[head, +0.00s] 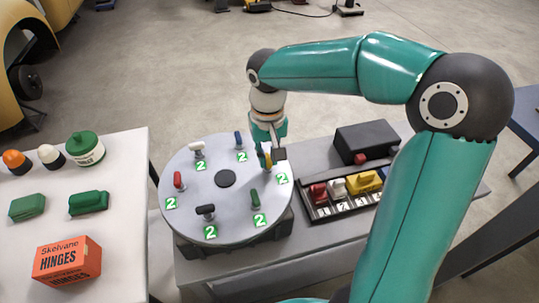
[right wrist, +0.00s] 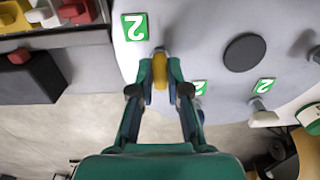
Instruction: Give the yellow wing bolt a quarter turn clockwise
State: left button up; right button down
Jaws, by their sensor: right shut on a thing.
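The yellow wing bolt (head: 264,161) stands at the right edge of a round grey disc (head: 225,205). My right gripper (head: 270,158) reaches down over it and partly hides it. In the right wrist view the yellow wing bolt (right wrist: 160,68) shows between the two fingers of my right gripper (right wrist: 160,80), which is shut on it. A green "2" label (right wrist: 134,27) lies on the disc beside it. My left gripper is not in view.
Blue (head: 238,139), white (head: 197,149), red (head: 179,180), black (head: 205,211) and green (head: 254,196) wing bolts stand around the disc. A tray (head: 322,211) of coloured pieces and a dark box (head: 366,139) lie to the right. A white table (head: 125,215) holds an orange box (head: 67,261).

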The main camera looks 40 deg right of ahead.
aim_at(269, 158)
jog(key=shift+d, duration=0.1)
dwell(0.3)
jog(key=c, duration=1.1)
grip_release()
jog(key=shift+c, duration=0.2)
notch_tip(269, 158, up, 12)
